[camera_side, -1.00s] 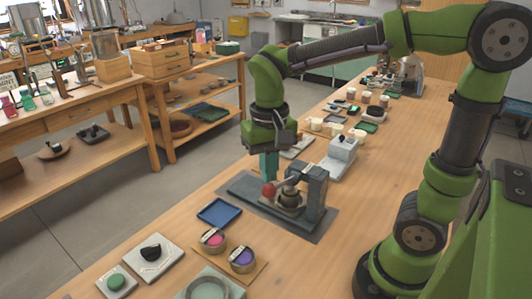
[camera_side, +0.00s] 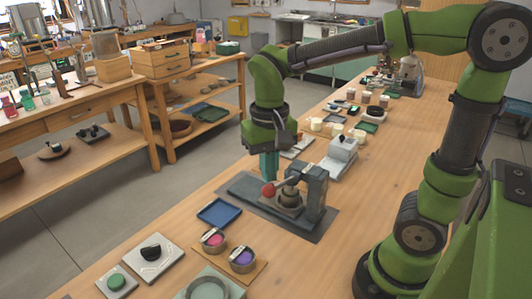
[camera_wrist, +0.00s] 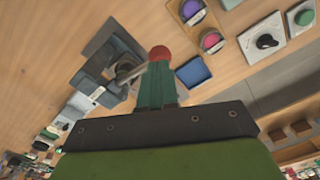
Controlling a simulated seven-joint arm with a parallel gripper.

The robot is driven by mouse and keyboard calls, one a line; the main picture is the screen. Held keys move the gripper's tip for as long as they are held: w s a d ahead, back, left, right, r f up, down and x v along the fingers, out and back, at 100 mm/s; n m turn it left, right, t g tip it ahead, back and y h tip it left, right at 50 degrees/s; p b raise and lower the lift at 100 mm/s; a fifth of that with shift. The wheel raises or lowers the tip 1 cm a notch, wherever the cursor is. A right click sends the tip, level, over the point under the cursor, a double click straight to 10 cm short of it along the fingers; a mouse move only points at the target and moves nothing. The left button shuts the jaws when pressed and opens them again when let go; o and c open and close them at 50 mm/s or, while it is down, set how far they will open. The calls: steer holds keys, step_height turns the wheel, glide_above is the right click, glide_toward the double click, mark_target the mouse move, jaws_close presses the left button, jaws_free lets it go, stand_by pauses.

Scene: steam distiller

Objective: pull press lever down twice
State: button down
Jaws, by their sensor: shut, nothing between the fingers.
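The press (camera_side: 314,190) stands on a dark grey base plate (camera_side: 246,186) on the wooden table. Its lever ends in a red knob (camera_side: 268,190) and points left, toward my gripper. My gripper (camera_side: 268,176) points down with its teal fingers shut and empty, right beside the red knob. In the wrist view the red knob (camera_wrist: 160,53) shows at the tips of the fingers (camera_wrist: 157,72). I cannot tell whether the fingertips touch it. A round dark part (camera_side: 289,196) sits under the lever.
A blue tray (camera_side: 219,213) lies in front of the base plate. Tins with pink (camera_side: 213,238) and purple (camera_side: 243,258) contents stand nearer the camera. A grey-white device (camera_side: 341,154) stands behind the press. Bare table lies to the right of the press.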

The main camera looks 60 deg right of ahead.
mark_target(269, 186)
steer(key=shift+f, duration=0.1)
steer(key=shift+f, duration=2.4)
steer(key=shift+r, duration=3.55)
